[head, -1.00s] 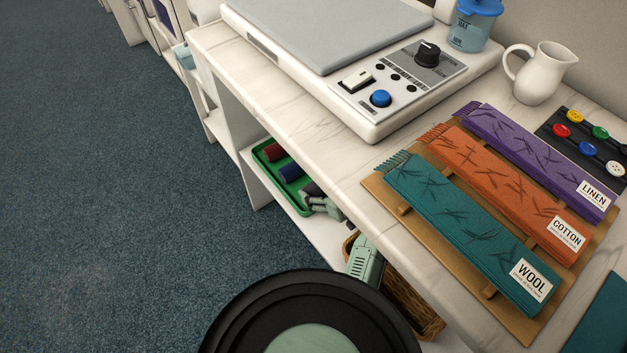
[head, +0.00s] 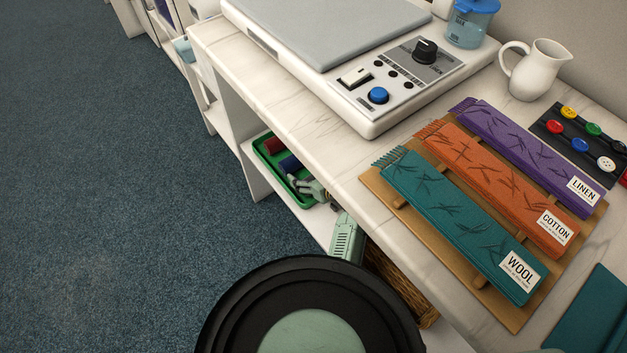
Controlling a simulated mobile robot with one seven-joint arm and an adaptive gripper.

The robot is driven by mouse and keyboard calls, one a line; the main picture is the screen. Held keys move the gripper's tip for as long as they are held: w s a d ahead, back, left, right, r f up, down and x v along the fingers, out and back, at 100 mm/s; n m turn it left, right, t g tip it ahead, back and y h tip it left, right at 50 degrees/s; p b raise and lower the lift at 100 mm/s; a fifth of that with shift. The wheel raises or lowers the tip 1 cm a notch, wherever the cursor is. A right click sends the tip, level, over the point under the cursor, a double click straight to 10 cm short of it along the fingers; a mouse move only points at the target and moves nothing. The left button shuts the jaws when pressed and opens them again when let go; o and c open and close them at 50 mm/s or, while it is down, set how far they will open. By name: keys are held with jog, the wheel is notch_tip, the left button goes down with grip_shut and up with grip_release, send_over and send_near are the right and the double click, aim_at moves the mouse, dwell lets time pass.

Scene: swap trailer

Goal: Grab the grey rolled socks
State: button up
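A green tray (head: 257,150) sits on the lower shelf under the counter. In it lie a red roll (head: 274,145) and a blue roll (head: 290,163). My gripper (head: 299,186) is at the near right end of the tray, beside the blue roll. The grey rolled socks cannot be made out clearly; my gripper covers the spot where a dark grey roll showed before. The fingers are small and partly overlapped, so I cannot tell whether they are open or shut on anything.
The white counter (head: 318,138) overhangs the shelf, close above my arm. A wicker basket (head: 400,288) stands on the shelf right of my arm. A white device (head: 375,110), a jug (head: 535,70) and labelled cloth strips (head: 465,225) are on top. The blue carpet (head: 110,200) is clear.

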jog(key=c, duration=0.4)
jog(key=shift+r, duration=0.15)
